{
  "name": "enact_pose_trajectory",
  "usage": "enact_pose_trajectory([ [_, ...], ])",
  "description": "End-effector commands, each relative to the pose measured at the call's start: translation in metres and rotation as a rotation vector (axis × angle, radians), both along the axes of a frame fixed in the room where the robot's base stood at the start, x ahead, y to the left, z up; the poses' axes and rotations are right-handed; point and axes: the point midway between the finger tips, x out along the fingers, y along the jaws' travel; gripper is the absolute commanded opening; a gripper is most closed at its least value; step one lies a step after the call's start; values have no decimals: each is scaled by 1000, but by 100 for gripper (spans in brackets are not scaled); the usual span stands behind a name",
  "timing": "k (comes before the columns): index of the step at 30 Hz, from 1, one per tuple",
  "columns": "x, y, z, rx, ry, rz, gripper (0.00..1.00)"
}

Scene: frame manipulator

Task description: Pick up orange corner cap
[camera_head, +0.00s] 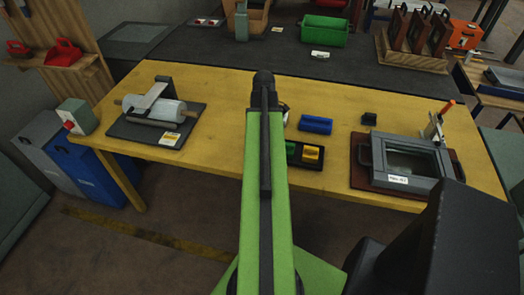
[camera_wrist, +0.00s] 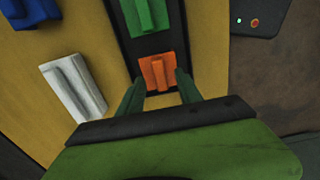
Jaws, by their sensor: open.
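In the wrist view, the orange corner cap (camera_wrist: 157,72) lies at the near end of a dark tray (camera_wrist: 122,28). My gripper (camera_wrist: 160,79) is open, with one green finger at each side of the cap's lower part. I cannot tell whether the fingers touch it. A green cap (camera_wrist: 148,15) lies farther up the same tray. In the head view, my green arm covers the middle of the table, and neither the orange cap nor my fingers can be made out.
A white cap (camera_wrist: 72,88) and a blue cap (camera_wrist: 28,10) lie left of the tray on the yellow table (camera_head: 215,100). In the head view, a yellow cap (camera_head: 311,153) sits in the dark tray, and a framed fixture (camera_head: 405,155) stands to the right.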

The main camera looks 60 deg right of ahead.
Motion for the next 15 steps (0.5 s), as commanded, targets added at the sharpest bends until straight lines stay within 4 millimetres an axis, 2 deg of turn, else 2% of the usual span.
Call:
enact_pose_trajectory([
  [1, 0, 0, -19, 0, 0, 0, 42],
  [3, 0, 0, -26, 0, 0, 0, 42],
  [11, 0, 0, -23, 0, 0, -1, 40],
  [15, 0, 0, -23, 0, 0, -1, 22],
])
